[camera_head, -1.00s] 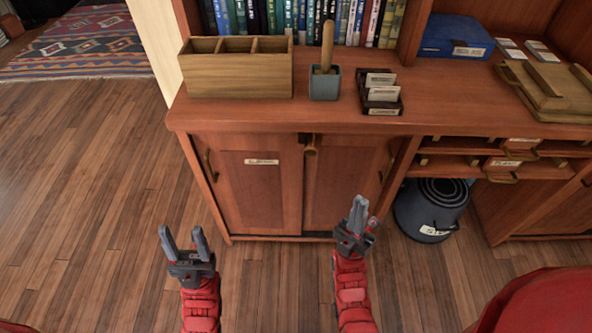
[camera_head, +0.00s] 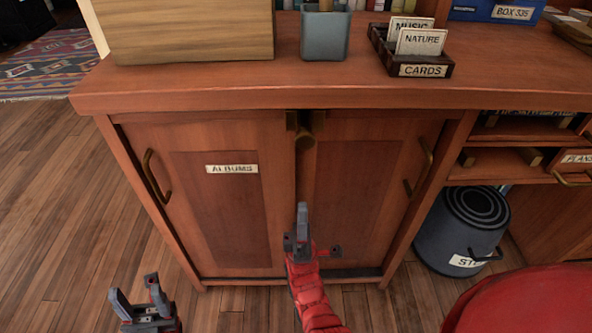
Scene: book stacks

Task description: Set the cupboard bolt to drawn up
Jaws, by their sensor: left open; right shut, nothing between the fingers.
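The cupboard (camera_head: 235,225) has two wooden doors, the left one labelled ALBUMS. The bolt (camera_head: 305,142) is a brass-coloured piece with a round end, at the top where the doors meet, just under the counter edge. A dark bracket sits beside it. How far the bolt is drawn cannot be told. My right gripper (camera_head: 302,212) is shut and empty, in front of the seam between the doors and below the bolt in the picture, apart from it. My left gripper (camera_head: 138,292) is open and empty at the lower left, over the floor.
Curved handles sit on the left door (camera_head: 152,178) and right door (camera_head: 420,168). The counter (camera_head: 200,88) overhangs the doors and holds a wooden box (camera_head: 190,30), a blue-grey pot (camera_head: 324,36) and a card tray (camera_head: 425,70). A dark bucket (camera_head: 455,230) stands at right.

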